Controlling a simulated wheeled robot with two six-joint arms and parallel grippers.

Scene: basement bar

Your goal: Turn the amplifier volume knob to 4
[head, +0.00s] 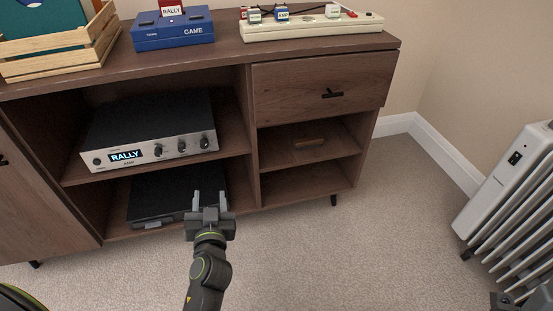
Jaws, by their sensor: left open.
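The amplifier (112,160) is a black box with a silver front on the middle shelf of the cabinet's left bay. A left knob (158,152), a middle knob (182,147) and a right knob (205,143) sit to the right of the display. Their labels and scale marks are too small to read, so I cannot tell which is the volume knob. My left gripper (210,201) is open, its fingers pointing up in the picture, below the right knob and apart from it.
A dark device (150,204) lies on the shelf below. The wooden cabinet (312,195) carries a wooden crate (60,68), a blue game console (173,34) and a power strip (310,27) with plugs. A white radiator (510,180) stands at right. Carpet (370,240) between is clear.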

